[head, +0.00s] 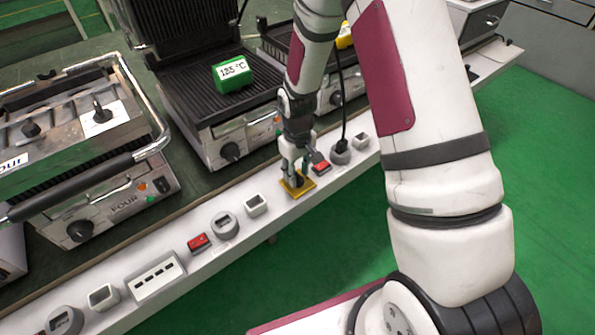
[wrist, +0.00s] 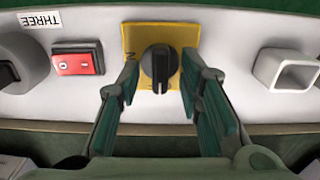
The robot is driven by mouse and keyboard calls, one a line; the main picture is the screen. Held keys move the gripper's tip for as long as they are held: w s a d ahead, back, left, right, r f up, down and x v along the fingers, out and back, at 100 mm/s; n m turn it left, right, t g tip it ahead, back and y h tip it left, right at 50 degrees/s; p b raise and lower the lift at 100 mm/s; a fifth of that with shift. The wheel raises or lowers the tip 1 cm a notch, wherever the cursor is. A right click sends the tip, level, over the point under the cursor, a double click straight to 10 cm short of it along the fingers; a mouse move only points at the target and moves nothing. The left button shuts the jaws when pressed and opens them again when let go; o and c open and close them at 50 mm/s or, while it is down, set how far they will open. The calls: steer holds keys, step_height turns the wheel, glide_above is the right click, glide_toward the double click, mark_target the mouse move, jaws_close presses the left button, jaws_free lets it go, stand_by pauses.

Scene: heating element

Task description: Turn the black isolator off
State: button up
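The black isolator knob (wrist: 159,66) sits on a yellow square plate (wrist: 135,38) on the white rail. Its grip ridge stands upright in the wrist view, and part of a letter shows on the plate at its left. My gripper (wrist: 160,78) is open, with one green-padded finger on each side of the knob. A gap shows between each finger and the knob, and nothing is held. In the head view the yellow plate (head: 299,190) lies under my gripper (head: 295,170), which hides most of the knob.
A red switch (wrist: 75,62) lies left of the plate in the wrist view, near a "THREE" label (wrist: 37,20). A pale square socket (wrist: 284,72) is at its right. Contact grills (head: 225,130) stand behind the rail, one bearing a green 125 °C block (head: 234,73).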

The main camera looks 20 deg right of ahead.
mark_target(298, 175)
step_height(298, 175, up, 12)
stand_by(0.5)
stand_by(0.3)
